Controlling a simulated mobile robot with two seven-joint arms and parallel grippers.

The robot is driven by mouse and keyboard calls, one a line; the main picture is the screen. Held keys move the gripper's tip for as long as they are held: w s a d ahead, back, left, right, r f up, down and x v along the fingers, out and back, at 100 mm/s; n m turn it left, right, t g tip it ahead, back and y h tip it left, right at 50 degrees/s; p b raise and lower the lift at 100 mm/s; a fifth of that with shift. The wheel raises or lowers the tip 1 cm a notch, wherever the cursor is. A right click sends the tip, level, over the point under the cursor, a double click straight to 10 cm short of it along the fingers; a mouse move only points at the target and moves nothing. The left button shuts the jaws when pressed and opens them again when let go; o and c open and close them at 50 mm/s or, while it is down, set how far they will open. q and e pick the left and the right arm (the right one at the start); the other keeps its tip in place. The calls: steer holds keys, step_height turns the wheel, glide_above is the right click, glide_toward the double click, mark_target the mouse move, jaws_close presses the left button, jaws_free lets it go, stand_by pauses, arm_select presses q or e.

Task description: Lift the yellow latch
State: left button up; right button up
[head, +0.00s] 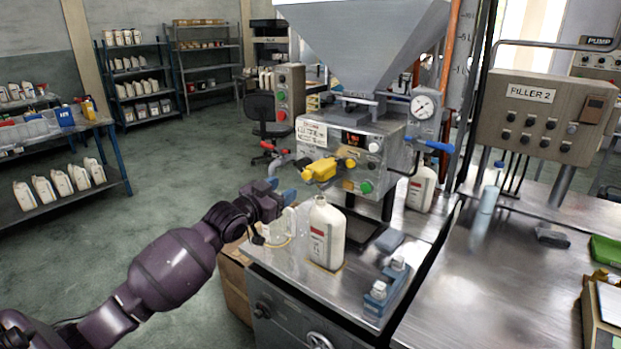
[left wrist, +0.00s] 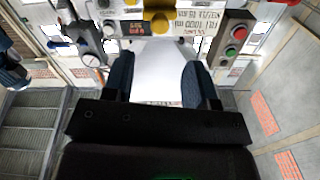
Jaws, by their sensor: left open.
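The yellow latch (head: 322,170) sits on the front of the grey filling machine (head: 345,135), below its label and above the bench. My left gripper (head: 281,190) is open and empty, with its blue fingertips to the lower left of the latch and apart from it. In the left wrist view, which looks upside down, the open fingers (left wrist: 158,80) stand below the yellow latch (left wrist: 158,22), with nothing between them but background. My right gripper does not show in the head view.
A white bottle (head: 326,235) stands upright on the metal bench below the latch. A clear jug (head: 277,228) is beside it, close under my left gripper. Blue fixtures (head: 378,292) sit at the bench front.

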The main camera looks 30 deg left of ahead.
mark_target(304, 177)
arm_select(q)
steer(key=w, duration=1)
steer(key=shift+d, duration=0.4)
jaws_close()
